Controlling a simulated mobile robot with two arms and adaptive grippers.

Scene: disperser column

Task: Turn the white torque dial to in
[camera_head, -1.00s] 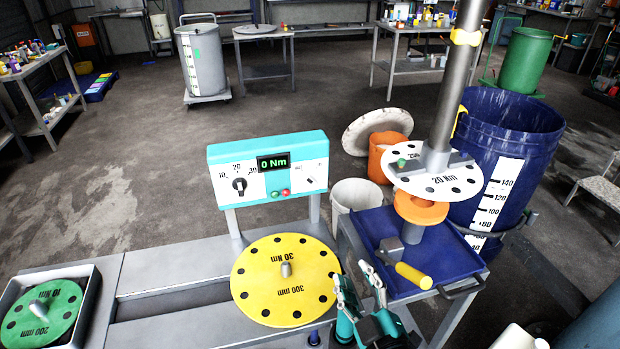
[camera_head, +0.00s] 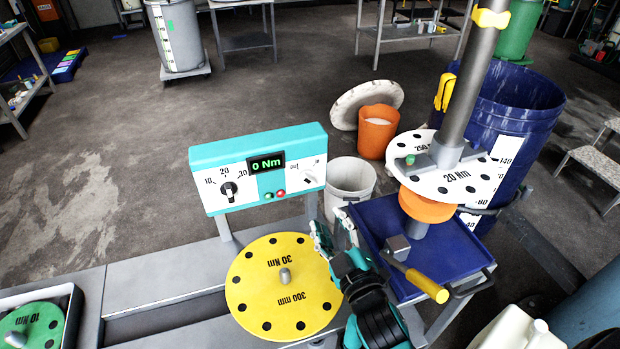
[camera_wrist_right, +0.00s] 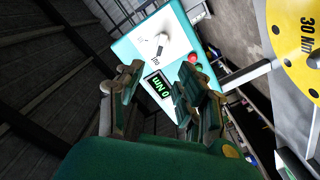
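The teal control box (camera_head: 235,152) stands on posts behind the yellow disc and its display (camera_head: 265,163) reads 0 Nm. The small white torque dial (camera_head: 310,179) is on the right of its front face; its exact setting is too small to read. In the right wrist view the white dial (camera_wrist_right: 161,40) shows beyond the fingers, near a small label. My right gripper (camera_head: 331,224) is open and empty, below and to the right of the box, apart from the dial. It also shows open in the right wrist view (camera_wrist_right: 160,88). My left gripper is not in view.
A black dial (camera_head: 229,191) marked 10, 20, 30 and red and green buttons (camera_head: 274,194) share the panel. The yellow disc (camera_head: 262,305) lies in front. A blue tray (camera_head: 452,240) with a yellow-handled tool (camera_head: 425,283) and the disperser column (camera_head: 472,85) stand to the right.

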